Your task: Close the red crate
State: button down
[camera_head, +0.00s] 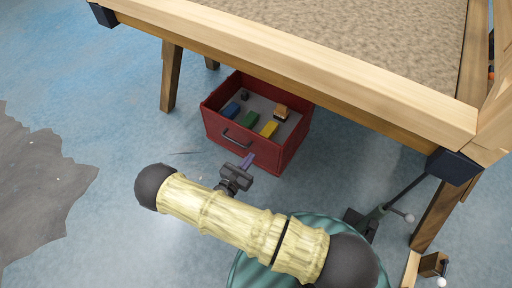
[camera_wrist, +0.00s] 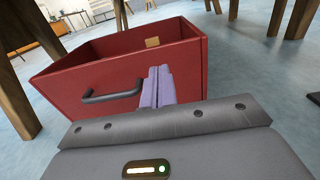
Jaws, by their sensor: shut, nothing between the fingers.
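The red crate (camera_head: 239,150) is a drawer-like box under the wooden table, pulled out toward me, with its top open. It holds small blue, green and yellow blocks and a few other items. A dark bar handle (camera_head: 238,141) is on its front face. In the wrist view the crate (camera_wrist: 185,52) fills the upper middle, with its handle (camera_wrist: 112,93) left of my fingers. My gripper (camera_head: 248,160) is shut and empty, close in front of the crate's front face, right of the handle. In the wrist view the purple fingers (camera_wrist: 158,85) overlap the front; contact cannot be told.
The wooden table (camera_head: 300,62) with a beige top stands over the crate's back part. Its legs (camera_head: 171,76) stand left and right. Blue floor is clear left of the crate. A dark grey patch (camera_head: 40,185) lies at far left.

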jog(key=p+v, duration=0.2)
jog(key=v, duration=0.4)
jog(key=shift+s+a, duration=0.2)
jog(key=shift+s, duration=0.1)
